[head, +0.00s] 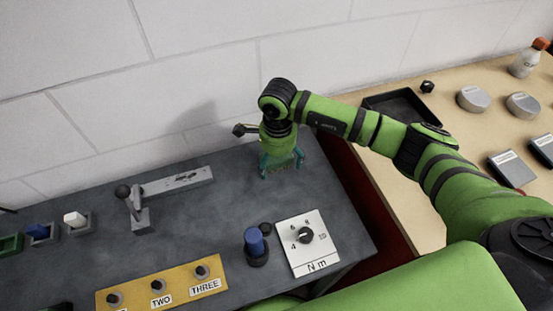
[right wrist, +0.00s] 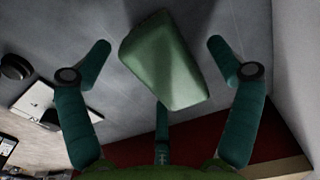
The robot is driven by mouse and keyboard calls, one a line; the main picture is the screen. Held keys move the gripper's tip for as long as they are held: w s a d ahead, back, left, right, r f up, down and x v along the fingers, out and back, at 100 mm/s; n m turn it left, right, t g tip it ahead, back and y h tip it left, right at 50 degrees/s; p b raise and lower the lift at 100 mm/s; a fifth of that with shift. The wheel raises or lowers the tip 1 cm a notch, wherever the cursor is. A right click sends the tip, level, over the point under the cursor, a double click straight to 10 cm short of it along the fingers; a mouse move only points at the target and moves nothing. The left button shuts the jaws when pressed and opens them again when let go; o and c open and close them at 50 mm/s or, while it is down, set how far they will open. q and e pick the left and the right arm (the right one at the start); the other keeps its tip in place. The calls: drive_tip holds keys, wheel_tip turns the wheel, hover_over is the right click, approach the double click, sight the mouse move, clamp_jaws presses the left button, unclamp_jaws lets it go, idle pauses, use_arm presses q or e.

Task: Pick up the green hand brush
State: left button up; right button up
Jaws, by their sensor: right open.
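My right gripper (head: 281,164) points down over the far part of the dark grey table in the head view. In the right wrist view its teal fingers (right wrist: 160,62) are open, spread to the left and right with a third finger below. A green block-like body (right wrist: 165,62), which looks like the green hand brush, lies between them. Gaps show between it and the side fingers; I cannot tell if it touches the third finger. I cannot make out the brush in the head view, where the gripper covers that spot. My left gripper is not in view.
A dial panel (head: 309,243) and a blue knob (head: 255,244) stand nearer on the grey table (head: 225,215). A lever unit (head: 178,182) stands left, a yellow knob panel (head: 160,286) in front. The wall is close behind. A tan table with a black tray (head: 376,102) is right.

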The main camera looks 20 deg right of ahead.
drive_tip(key=shift+f+b, duration=0.2)
drive_tip(key=shift+b, duration=0.1)
idle(0.4)
drive_tip(key=c, duration=1.3)
